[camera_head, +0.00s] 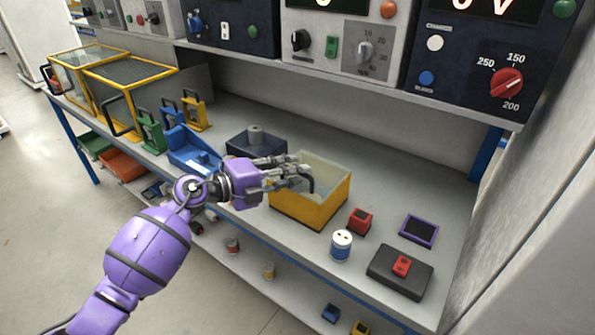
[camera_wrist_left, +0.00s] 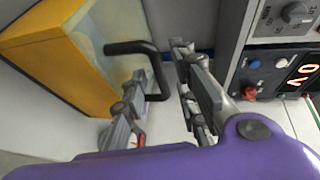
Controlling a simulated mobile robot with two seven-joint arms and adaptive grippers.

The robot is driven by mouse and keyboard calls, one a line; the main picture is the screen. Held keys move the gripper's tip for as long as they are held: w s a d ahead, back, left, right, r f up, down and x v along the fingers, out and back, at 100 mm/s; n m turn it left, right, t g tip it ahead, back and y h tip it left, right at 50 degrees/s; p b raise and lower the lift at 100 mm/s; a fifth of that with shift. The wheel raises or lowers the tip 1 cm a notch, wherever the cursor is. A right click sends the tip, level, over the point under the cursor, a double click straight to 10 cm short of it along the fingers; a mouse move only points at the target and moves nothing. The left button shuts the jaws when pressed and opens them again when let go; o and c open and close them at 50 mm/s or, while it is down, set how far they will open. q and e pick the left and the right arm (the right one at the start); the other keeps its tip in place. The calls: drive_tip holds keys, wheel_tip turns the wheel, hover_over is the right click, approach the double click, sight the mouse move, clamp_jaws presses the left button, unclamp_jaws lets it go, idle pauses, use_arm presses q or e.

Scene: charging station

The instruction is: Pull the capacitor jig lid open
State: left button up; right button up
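The capacitor jig is a yellow box (camera_head: 318,206) with a pale see-through lid (camera_head: 328,172) on the bench. In the left wrist view the yellow box (camera_wrist_left: 50,60) is at the upper left, and its black bar handle (camera_wrist_left: 150,62) sticks out toward my fingers. My left gripper (camera_head: 292,172) is at the lid's left side in the head view. It is open, with its fingers (camera_wrist_left: 168,85) apart and part of the handle between them. I cannot tell whether a finger touches the handle. The lid looks closed. My right gripper is not in view.
A dark block (camera_head: 256,143) and a blue tray (camera_head: 190,148) stand behind my gripper. A blue-white capacitor (camera_head: 341,246), a red block (camera_head: 360,221) and a black pad (camera_head: 386,275) lie to the right. Instrument panels (camera_head: 335,40) overhang the bench's back.

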use_arm(q)
drive_tip(key=shift+x, duration=0.8)
clamp_jaws()
